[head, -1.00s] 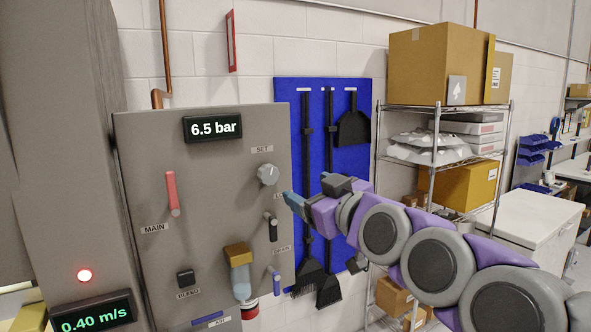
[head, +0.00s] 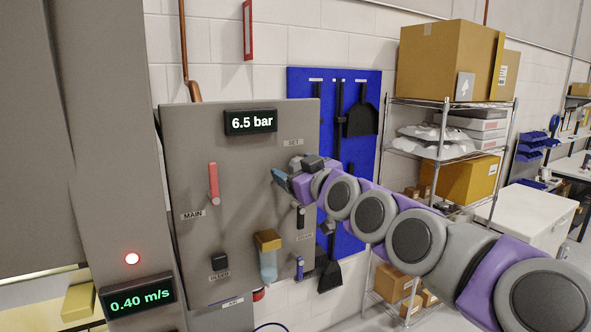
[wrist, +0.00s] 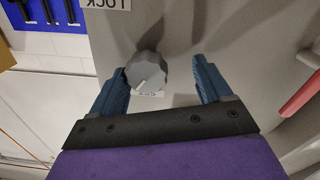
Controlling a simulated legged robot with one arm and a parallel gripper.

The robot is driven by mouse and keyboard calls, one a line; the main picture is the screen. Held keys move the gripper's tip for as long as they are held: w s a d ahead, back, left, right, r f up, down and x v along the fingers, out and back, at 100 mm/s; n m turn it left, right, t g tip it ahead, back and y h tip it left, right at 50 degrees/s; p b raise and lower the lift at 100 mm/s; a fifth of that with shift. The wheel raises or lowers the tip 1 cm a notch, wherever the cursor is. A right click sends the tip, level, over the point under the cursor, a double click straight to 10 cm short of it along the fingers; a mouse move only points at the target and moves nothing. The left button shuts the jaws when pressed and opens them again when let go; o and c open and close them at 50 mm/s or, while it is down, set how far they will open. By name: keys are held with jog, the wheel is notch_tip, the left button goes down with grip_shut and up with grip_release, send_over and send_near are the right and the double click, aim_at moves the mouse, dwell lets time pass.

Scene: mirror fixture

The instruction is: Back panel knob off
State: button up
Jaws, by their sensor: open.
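The grey panel (head: 240,215) stands upright with a 6.5 bar display (head: 251,121) at its top. In the wrist view, a grey faceted knob (wrist: 147,70) with a white pointer line sits between the two blue fingers of my gripper. The left finger is very close to the knob or touching it; I cannot tell which. A clear gap separates the knob from the right finger. In the head view, my gripper (head: 281,179) is open in front of the panel's upper right, below the SET label, and largely hides the knob.
A red MAIN lever (head: 213,183), a black BLEED button (head: 219,262), a yellow-capped clear bowl (head: 268,262) and a black lever (head: 300,216) are on the panel. A blue tool board (head: 364,180) and a wire shelf (head: 440,103) stand to the right.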

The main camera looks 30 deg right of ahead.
jog(key=shift+o, duration=0.2)
jog(key=shift+a, duration=0.1)
jog(key=d, duration=0.2)
jog(key=shift+s+d+f, duration=0.1)
jog(key=shift+s+d, duration=0.1)
jog(key=shift+d, duration=0.1)
jog(key=c, duration=0.4)
jog(key=shift+c, duration=1)
jog(key=shift+a, duration=0.4)
jog(key=c, duration=0.3)
jog(key=shift+a, duration=0.1)
jog(key=shift+c, duration=1)
